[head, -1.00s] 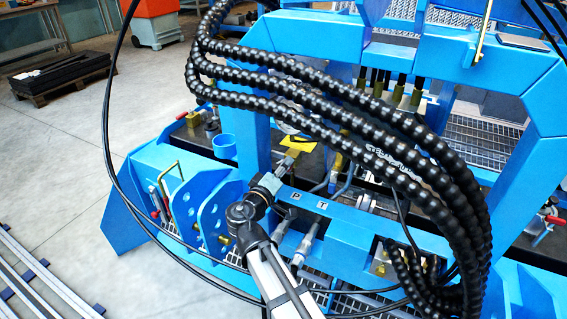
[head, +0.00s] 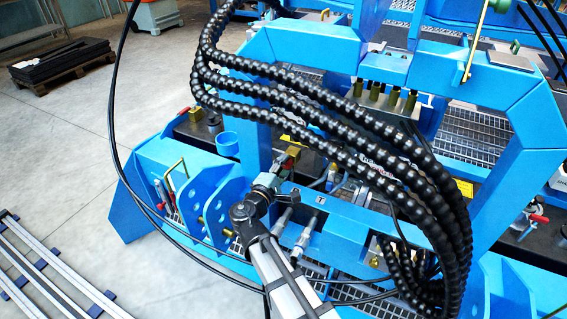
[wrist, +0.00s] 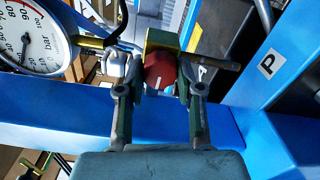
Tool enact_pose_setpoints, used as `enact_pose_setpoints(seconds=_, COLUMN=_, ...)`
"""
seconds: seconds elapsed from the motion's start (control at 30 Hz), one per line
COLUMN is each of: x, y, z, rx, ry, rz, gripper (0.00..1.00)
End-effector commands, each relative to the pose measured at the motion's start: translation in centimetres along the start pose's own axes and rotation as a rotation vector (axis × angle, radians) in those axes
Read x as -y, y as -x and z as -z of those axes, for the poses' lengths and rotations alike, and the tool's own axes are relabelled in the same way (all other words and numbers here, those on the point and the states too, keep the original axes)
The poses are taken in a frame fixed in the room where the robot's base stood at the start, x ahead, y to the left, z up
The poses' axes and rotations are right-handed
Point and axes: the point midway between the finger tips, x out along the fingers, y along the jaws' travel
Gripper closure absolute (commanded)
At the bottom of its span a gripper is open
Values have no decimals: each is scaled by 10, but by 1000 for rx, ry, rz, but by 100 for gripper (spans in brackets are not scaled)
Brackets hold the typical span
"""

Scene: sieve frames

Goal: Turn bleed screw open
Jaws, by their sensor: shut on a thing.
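The bleed screw appears as a round red knob with a white mark (wrist: 160,72) on a brass block (wrist: 162,40) in the wrist view. My gripper (wrist: 160,82) has one finger on each side of the knob and is shut on it. The white mark points roughly straight down in the picture. In the head view my gripper (head: 280,180) reaches to the brass fitting by the blue frame, and a small red part (head: 293,151) shows just beyond its tips. The fingers hide the knob's sides.
A round bar gauge (wrist: 32,40) stands close left of my gripper. A metal stem (wrist: 218,62) sticks out right of the block. Thick black hoses (head: 340,120) arch close over the arm. The blue frame (head: 262,115) surrounds the work spot.

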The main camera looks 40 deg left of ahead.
Motion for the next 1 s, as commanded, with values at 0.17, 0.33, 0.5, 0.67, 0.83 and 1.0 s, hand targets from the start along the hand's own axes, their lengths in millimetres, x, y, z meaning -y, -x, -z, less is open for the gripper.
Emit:
enact_pose_setpoints(seconds=0.17, x=-1, y=-2, z=0, rx=3, ry=31, rz=-2, gripper=99)
enact_pose_setpoints(seconds=0.33, x=-1, y=-2, z=0, rx=3, ry=37, rz=-2, gripper=99)
enact_pose_setpoints(seconds=0.5, x=-1, y=-2, z=0, rx=3, ry=37, rz=-2, gripper=99)
enact_pose_setpoints(seconds=0.67, x=-1, y=-1, z=0, rx=2, ry=36, rz=-2, gripper=39)
enact_pose_setpoints(seconds=0.83, x=0, y=-1, z=0, rx=1, ry=35, rz=-1, gripper=39)
enact_pose_setpoints(seconds=1.0, x=0, y=1, z=0, rx=1, ry=35, rz=-1, gripper=39)
